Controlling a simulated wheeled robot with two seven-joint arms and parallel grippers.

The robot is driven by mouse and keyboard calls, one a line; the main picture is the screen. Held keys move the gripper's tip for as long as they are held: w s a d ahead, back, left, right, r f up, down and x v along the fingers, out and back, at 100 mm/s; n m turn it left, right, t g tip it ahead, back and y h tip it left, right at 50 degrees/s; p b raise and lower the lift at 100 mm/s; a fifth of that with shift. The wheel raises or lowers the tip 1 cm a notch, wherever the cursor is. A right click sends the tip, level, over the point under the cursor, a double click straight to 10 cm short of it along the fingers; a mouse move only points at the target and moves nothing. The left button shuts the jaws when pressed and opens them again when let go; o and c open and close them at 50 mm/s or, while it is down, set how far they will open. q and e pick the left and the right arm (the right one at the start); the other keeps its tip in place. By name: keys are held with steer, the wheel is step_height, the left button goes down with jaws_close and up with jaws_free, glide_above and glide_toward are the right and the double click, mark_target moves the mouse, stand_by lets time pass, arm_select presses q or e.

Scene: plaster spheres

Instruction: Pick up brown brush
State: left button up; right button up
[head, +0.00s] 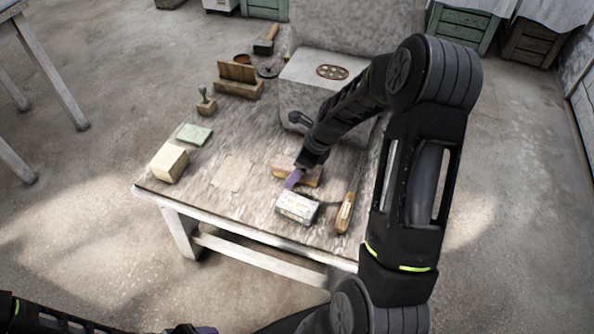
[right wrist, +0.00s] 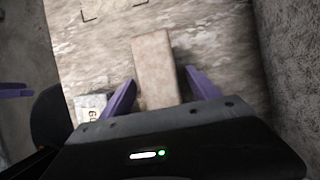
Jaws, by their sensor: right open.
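The brown brush (head: 311,181) looks like a plain brown block lying on the worktable, partly hidden by my right gripper. In the right wrist view the brush (right wrist: 154,60) lies lengthwise between the two purple fingers, its near end close to the palm edge. My right gripper (head: 293,178) is open over the brush, with a finger on either side; it also shows in the right wrist view (right wrist: 156,80). I cannot tell whether the fingers touch the brush. At the bottom edge of the head view only a bit of my left gripper (head: 205,330) shows, and its jaws are unclear.
A pale labelled box (head: 297,208) lies just in front of the brush, and a wooden-handled tool (head: 345,212) lies to its right.

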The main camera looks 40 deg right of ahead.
steer(key=shift+c, duration=0.4)
jaws_close()
stand_by(0.7)
